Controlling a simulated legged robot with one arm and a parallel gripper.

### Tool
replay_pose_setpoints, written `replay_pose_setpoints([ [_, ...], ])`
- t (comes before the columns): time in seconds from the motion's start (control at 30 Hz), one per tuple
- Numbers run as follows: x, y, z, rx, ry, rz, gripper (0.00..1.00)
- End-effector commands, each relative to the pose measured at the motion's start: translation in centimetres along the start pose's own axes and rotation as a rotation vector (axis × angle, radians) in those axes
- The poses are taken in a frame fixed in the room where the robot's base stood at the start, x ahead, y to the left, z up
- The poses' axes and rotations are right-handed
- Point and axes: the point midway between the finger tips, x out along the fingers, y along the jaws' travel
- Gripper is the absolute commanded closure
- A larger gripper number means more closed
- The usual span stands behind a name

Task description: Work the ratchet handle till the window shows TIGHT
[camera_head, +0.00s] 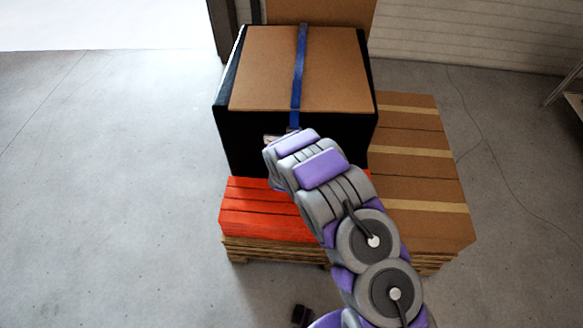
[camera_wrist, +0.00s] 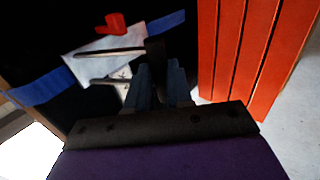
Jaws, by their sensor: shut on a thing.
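A blue strap (camera_head: 299,70) runs over a black box with a brown top (camera_head: 265,70) and down its front face. The ratchet (camera_wrist: 90,62) shows in the wrist view as a pale metal body on the strap, with a red piece (camera_wrist: 115,23) at its upper edge and dark bars across it. My gripper (camera_wrist: 157,78) is shut on the ratchet handle (camera_wrist: 112,52) at the front of the box; the grip itself is partly hidden by the fingers. In the head view my arm covers most of the ratchet. No window lettering can be read in either view.
The box stands on a pallet (camera_head: 280,250) with red slats (camera_head: 255,210) in front. Brown cartons with tan bands (camera_head: 415,150) sit to the right. A shelf (camera_head: 574,100) stands at the far right edge.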

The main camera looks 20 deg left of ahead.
Motion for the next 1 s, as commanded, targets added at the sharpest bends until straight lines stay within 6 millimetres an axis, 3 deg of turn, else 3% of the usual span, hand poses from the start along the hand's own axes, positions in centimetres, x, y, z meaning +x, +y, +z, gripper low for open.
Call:
replay_pose_setpoints([
  [0.27, 0.0, 0.6, -0.1, 0.001, 0.002, 0.012, 1.00],
  [0.3, 0.0, 0.6, -0.1, 0.001, 0.002, 0.013, 0.76],
  [0.53, 0.0, 0.5, -0.1, 0.001, 0.001, 0.010, 0.54],
  [0.83, -0.2, 0.4, -0.1, 0.001, 0.001, 0.008, 0.54],
  [1.0, -1.8, 0.6, -0.2, -0.001, 0.003, 0.010, 0.54],
])
